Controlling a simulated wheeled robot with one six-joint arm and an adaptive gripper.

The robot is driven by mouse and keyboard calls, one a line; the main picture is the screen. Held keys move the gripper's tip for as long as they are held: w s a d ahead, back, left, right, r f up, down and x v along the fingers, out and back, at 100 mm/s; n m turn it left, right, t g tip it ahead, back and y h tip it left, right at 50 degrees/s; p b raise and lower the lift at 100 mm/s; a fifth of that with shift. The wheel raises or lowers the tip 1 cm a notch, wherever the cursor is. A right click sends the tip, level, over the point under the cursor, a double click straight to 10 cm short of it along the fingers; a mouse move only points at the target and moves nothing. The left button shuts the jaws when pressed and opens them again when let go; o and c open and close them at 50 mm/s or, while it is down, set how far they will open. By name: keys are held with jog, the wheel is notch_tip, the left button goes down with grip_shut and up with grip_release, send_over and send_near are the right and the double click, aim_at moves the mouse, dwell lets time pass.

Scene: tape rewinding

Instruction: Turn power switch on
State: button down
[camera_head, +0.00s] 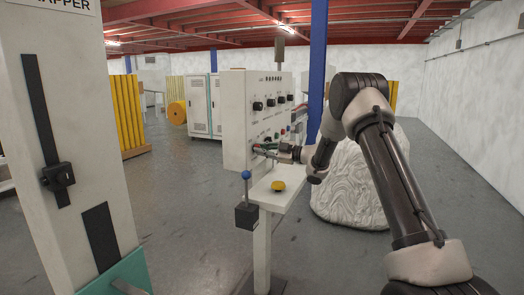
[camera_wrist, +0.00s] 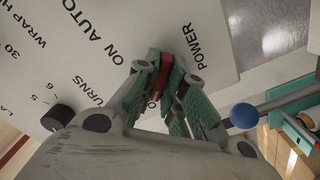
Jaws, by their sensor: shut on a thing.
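The control panel (camera_head: 250,125) is a light grey upright box with black knobs and small buttons. My gripper (camera_head: 262,150) reaches its lower face from the right. In the wrist view, my gripper (camera_wrist: 168,72) has its green-padded fingers against the panel face, beside the printed words "POWER" and "ON AUTO". A small red power switch (camera_wrist: 155,85) shows between the fingers, and they are shut on it. The fingers hide most of the switch, so its position cannot be told.
A blue-knobbed lever (camera_head: 246,175) and a yellow button (camera_head: 278,186) stand at the shelf below the panel. A wrapped white bulk (camera_head: 350,185) is behind my arm. A tall machine column (camera_head: 70,130) stands at left. Grey floor between is clear.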

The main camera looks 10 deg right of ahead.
jog(key=shift+a+r+m, duration=0.1)
jog(key=shift+m, duration=4.35)
jog(key=shift+r+m, duration=0.1)
jog(key=shift+m, duration=4.35)
jog(key=c, duration=1.5)
grip_release()
jog(key=shift+f, duration=0.15)
jog(key=v, duration=1.2)
